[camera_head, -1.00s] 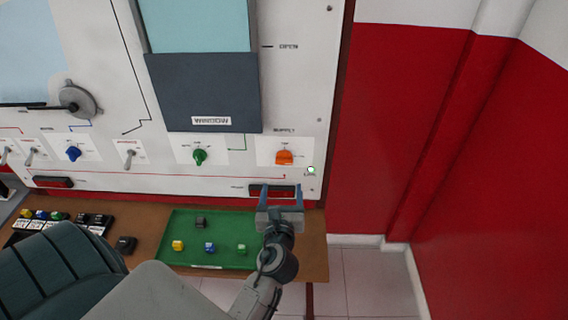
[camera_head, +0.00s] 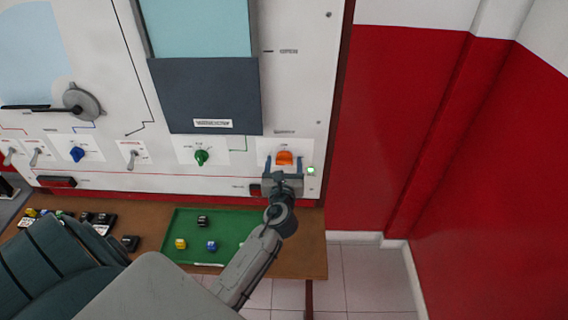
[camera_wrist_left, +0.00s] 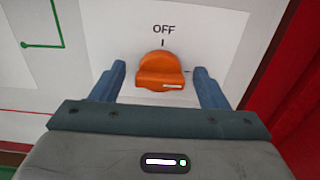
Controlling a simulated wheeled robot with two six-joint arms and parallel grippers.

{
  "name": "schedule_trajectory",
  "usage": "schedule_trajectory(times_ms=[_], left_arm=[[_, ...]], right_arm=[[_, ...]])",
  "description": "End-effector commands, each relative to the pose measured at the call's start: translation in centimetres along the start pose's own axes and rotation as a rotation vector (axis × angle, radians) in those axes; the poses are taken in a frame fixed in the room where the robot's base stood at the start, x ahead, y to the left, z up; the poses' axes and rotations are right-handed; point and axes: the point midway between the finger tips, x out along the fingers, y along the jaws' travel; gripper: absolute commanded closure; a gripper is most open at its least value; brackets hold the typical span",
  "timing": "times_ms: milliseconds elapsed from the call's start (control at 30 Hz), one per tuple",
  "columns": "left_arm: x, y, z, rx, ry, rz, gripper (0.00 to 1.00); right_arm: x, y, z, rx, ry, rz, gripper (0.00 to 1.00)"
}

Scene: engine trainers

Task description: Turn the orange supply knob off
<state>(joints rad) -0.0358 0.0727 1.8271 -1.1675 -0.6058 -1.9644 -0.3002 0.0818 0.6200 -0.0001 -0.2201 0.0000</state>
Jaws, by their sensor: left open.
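The orange supply knob (camera_head: 284,157) is on a white plate near the lower right of the white panel. In the left wrist view the knob (camera_wrist_left: 161,72) has its grip bar lying nearly sideways, with a white mark toward the bar's right end. The word OFF (camera_wrist_left: 164,29) and a short tick stand above it. My left gripper (camera_head: 284,163) is open at the knob. In the wrist view its blue fingers (camera_wrist_left: 160,75) stand on either side of the knob, with a visible gap on each side. My right gripper is not in view.
Below are a brown bench (camera_head: 150,225) and a green tray (camera_head: 182,221) with small coloured parts. A red wall (camera_head: 400,130) is at right.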

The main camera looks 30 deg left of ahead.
Motion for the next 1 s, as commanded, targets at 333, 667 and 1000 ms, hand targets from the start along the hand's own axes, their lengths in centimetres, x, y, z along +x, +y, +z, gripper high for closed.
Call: schedule_trajectory(times_ms=[333,667,1000], left_arm=[[0.0,0.0,0.0,0.000,0.000,0.000,0.77],[0.0,0.0,0.0,-0.043,0.000,0.000,0.76],[0.0,0.1,-0.1,-0.272,-0.001,-0.001,0.76]], right_arm=[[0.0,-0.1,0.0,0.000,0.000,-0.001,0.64],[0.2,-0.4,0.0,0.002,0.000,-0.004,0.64],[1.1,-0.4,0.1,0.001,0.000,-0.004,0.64]])
